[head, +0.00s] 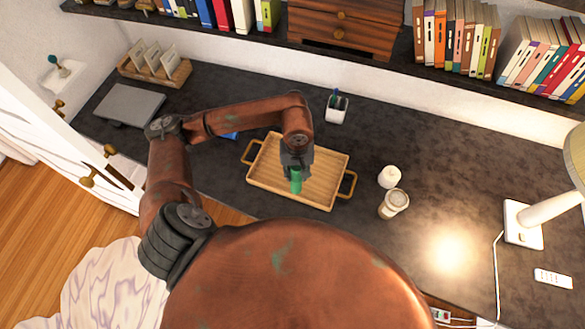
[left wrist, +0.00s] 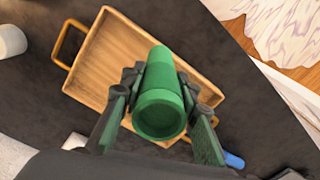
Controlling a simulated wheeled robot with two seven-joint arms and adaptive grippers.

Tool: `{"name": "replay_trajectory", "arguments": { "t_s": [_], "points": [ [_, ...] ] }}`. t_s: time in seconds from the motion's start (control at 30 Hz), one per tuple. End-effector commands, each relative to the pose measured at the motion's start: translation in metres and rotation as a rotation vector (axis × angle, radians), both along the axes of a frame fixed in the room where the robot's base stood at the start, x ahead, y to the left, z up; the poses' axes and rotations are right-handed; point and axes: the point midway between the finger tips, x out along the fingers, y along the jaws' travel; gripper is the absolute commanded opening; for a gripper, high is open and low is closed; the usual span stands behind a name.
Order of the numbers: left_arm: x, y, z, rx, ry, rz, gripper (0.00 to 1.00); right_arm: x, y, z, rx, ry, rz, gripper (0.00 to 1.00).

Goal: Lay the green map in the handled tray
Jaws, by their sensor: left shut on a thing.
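The green map (head: 296,181) is a rolled green tube. My left gripper (head: 296,168) is shut on it and holds it over the handled tray. In the left wrist view the map (left wrist: 160,100) sits between the two fingers of my left gripper (left wrist: 160,95). The handled tray (head: 321,192) is light wood with a brass handle at each end and lies on the dark desk. It also shows behind the map in the left wrist view (left wrist: 105,60). I cannot tell whether the map touches the tray floor. My right gripper is not in view.
A white candle (head: 389,176) and a lidded jar (head: 394,203) stand right of the tray. A pen cup (head: 337,108) is behind it. A grey laptop (head: 128,104) and a lamp base (head: 523,224) are farther out. The desk between jar and lamp is clear.

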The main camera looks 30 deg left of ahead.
Motion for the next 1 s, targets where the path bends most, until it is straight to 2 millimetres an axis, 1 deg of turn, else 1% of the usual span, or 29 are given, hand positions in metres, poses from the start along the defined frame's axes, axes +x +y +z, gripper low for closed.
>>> {"name": "replay_trajectory", "arguments": {
  "t_s": [0.03, 0.07, 0.1, 0.2, 0.3, 0.37, 0.57, 0.7, 0.8, 1.0],
  "points": [
    [0.009, 0.009, -0.003, -0.001, 0.003, 0.008, 0.05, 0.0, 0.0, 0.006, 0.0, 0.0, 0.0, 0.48],
    [0.014, 0.014, -0.007, 0.001, 0.003, 0.008, 0.05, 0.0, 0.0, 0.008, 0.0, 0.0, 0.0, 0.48],
    [0.018, 0.017, -0.016, -0.002, 0.006, 0.006, 0.05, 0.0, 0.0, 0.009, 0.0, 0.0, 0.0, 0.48],
    [0.029, 0.027, -0.035, -0.002, 0.003, 0.005, 0.05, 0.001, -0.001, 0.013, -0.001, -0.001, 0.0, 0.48],
    [0.037, 0.035, -0.049, -0.001, 0.003, 0.002, 0.05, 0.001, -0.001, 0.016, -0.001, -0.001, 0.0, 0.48],
    [0.042, 0.038, -0.054, -0.003, 0.001, 0.002, 0.05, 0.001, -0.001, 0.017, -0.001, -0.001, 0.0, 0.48],
    [0.049, 0.044, -0.067, -0.001, 0.002, 0.001, 0.05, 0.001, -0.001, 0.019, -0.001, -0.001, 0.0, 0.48],
    [0.048, 0.044, -0.086, -0.003, 0.004, 0.001, 0.05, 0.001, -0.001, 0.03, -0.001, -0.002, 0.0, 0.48],
    [0.049, 0.044, -0.094, -0.002, 0.0, 0.0, 0.05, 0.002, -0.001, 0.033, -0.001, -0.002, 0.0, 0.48],
    [0.05, 0.045, -0.097, -0.001, -0.002, -0.001, 0.05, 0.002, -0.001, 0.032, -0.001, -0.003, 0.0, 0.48]
  ]
}}
